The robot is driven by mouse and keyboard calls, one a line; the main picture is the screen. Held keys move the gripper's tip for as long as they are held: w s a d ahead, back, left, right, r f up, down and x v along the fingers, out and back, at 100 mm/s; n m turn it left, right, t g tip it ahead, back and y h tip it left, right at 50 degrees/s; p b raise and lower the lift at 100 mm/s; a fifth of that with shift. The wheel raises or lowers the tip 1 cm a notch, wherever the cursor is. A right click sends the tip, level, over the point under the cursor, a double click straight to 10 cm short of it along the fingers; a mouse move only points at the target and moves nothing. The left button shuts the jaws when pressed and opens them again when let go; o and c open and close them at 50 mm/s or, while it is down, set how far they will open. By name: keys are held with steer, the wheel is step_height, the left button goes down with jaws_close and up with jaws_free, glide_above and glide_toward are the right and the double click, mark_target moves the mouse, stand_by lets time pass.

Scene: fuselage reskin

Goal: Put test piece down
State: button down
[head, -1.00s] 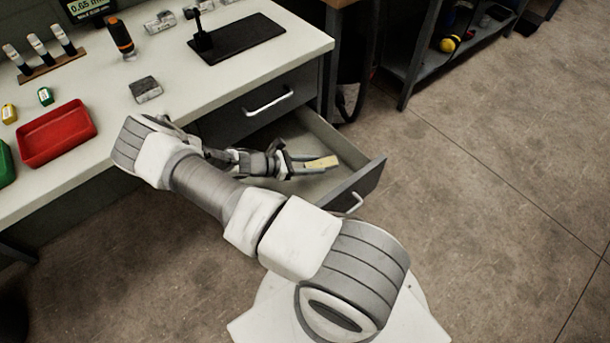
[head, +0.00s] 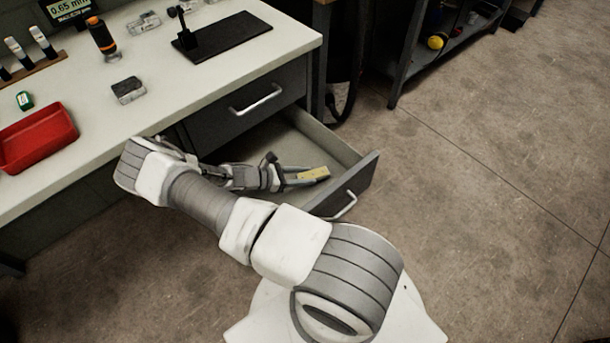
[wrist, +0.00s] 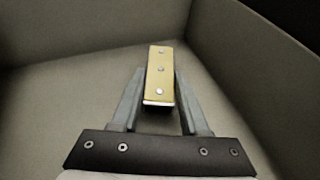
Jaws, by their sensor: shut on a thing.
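The test piece is a yellowish block (head: 314,174) with a row of rivet-like dots on its top face, clear in the wrist view (wrist: 160,75). My gripper (head: 303,178) is inside the open lower drawer (head: 368,187) and shut on the block. In the wrist view my gripper's two fingers (wrist: 157,98) flank the block's near end, and its far end sticks out beyond them. The drawer's floor and walls surround it. I cannot tell whether the block touches the drawer floor.
A closed upper drawer (head: 250,105) is just above. The bench top (head: 190,100) holds a red tray (head: 38,136), a grey block (head: 128,90), an orange-and-black tool (head: 101,37) and a black stand (head: 222,38). The drawer looks otherwise empty. A shelf (head: 425,60) stands at the back right.

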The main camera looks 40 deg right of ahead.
steer(key=shift+f, duration=0.25)
steer(key=shift+c, duration=2.1)
jaws_free()
steer(key=shift+s+a+f, duration=0.1)
steer(key=shift+r+p, duration=0.4)
steer(key=shift+r, duration=0.1)
steer(key=p+v, duration=0.1)
steer(key=v, duration=0.6)
steer(key=shift+a+r+p, duration=0.2)
steer(key=shift+r+p, duration=0.1)
steer(key=shift+p, duration=0.05)
